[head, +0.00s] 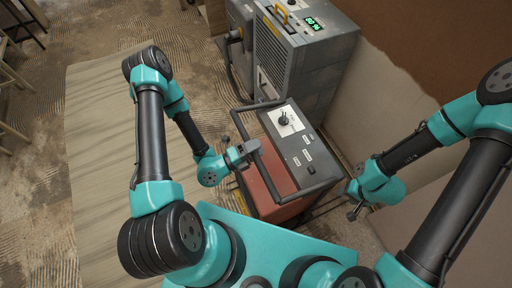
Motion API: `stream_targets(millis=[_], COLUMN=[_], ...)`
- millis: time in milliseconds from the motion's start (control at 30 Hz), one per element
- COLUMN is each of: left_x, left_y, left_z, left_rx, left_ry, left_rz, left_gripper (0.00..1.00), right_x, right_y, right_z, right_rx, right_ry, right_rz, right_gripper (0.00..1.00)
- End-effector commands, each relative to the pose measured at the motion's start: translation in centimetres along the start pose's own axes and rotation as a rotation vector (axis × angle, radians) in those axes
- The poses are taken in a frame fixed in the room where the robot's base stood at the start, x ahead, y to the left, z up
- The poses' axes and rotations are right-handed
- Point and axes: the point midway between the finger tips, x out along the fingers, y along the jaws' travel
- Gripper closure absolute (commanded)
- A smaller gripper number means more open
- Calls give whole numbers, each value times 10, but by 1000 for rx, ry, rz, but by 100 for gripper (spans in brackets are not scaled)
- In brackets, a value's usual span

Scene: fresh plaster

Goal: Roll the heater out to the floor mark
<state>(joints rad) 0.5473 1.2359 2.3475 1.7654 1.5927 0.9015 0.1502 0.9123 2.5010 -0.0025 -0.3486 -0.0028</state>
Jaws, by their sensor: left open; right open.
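The heater (280,190) appears to be the red box with a grey top panel (299,140), which carries a dial and several labels. A dark bar handle (262,172) loops around the panel. My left gripper (246,149) is open at the handle's left side; I cannot tell whether the bar lies between its fingers. My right gripper (354,203) is open, just right of the handle's near right corner, and looks apart from it. The heater's lower part and wheels are mostly hidden. I cannot make out a floor mark.
A tall grey machine (325,65) with a green display and yellow handle stands directly behind the heater. A plastered wall (385,95) closes off the right side. A pale wood-grained sheet (100,120) lies clear on the left. Stools (15,90) stand at the far left.

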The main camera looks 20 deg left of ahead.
Motion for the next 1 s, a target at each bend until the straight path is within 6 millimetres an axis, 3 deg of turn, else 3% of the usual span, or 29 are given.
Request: stream_targets(millis=[467,1000], left_x=[-8,-72], left_y=[0,0], left_z=[1,1], left_rx=[0,1], left_ry=[-3,-5], left_rz=[1,1], left_gripper=[47,47], right_x=[0,0], right_y=[0,0], right_z=[0,0], right_rx=[0,0], right_ry=[0,0], right_rz=[0,0], right_gripper=[47,47])
